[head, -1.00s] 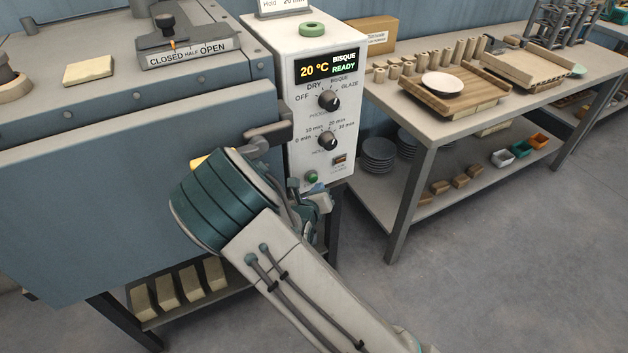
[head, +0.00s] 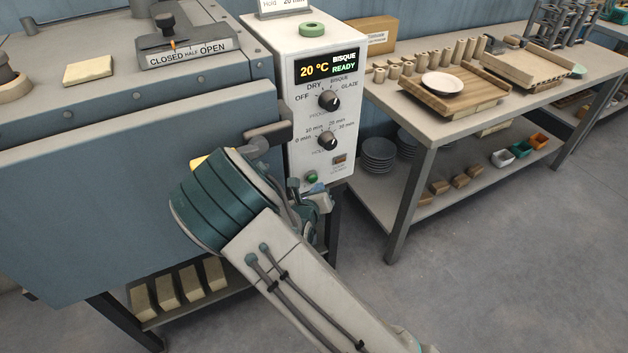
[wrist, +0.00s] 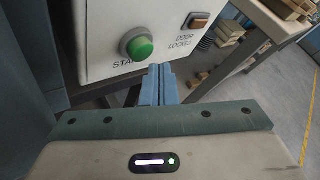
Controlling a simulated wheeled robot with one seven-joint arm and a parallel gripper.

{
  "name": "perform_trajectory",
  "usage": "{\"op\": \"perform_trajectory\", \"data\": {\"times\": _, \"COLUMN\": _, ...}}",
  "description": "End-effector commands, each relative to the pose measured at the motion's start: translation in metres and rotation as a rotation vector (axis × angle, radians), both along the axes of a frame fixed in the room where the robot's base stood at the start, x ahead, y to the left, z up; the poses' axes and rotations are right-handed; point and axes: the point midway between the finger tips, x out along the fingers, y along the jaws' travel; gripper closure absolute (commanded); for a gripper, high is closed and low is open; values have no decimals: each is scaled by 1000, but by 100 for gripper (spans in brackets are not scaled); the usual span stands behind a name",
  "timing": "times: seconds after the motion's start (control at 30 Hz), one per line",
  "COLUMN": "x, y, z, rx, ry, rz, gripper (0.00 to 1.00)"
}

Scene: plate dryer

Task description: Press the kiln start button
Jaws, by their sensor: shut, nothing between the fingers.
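The green start button (head: 312,177) is at the bottom of the kiln's white control panel (head: 348,118). In the wrist view the button (wrist: 139,47) stands out from the panel above part of the word START. My gripper (wrist: 157,72) is shut and empty, its blue fingertips together just below and slightly right of the button, apart from it in the picture; the gap in depth is hard to tell. In the head view my gripper (head: 318,190) is close to the panel's lower edge, partly hidden by my wrist. The display (head: 328,67) reads 20 °C, BISQUE, READY.
A DOOR LOCKED lamp (wrist: 199,20) sits right of the button. The kiln door (head: 110,200) with its grey handle (head: 268,135) is left of the panel. A worktable (head: 440,128) with plates and wooden trays stands to the right, with open floor in front.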

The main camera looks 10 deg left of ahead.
Motion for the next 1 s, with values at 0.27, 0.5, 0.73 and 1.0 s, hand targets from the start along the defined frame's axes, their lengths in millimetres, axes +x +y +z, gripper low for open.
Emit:
{"op": "perform_trajectory", "data": {"times": 0.27, "x": 1, "y": 0, "z": 0, "rx": 0, "ry": 0, "rz": 0, "gripper": 100}}
{"op": "perform_trajectory", "data": {"times": 0.5, "x": 7, "y": 4, "z": 1, "rx": 0, "ry": 0, "rz": -1, "gripper": 100}}
{"op": "perform_trajectory", "data": {"times": 0.73, "x": 7, "y": 6, "z": 1, "rx": 1, "ry": -1, "rz": 1, "gripper": 100}}
{"op": "perform_trajectory", "data": {"times": 1.0, "x": 8, "y": 8, "z": 1, "rx": 3, "ry": -2, "rz": 3, "gripper": 100}}
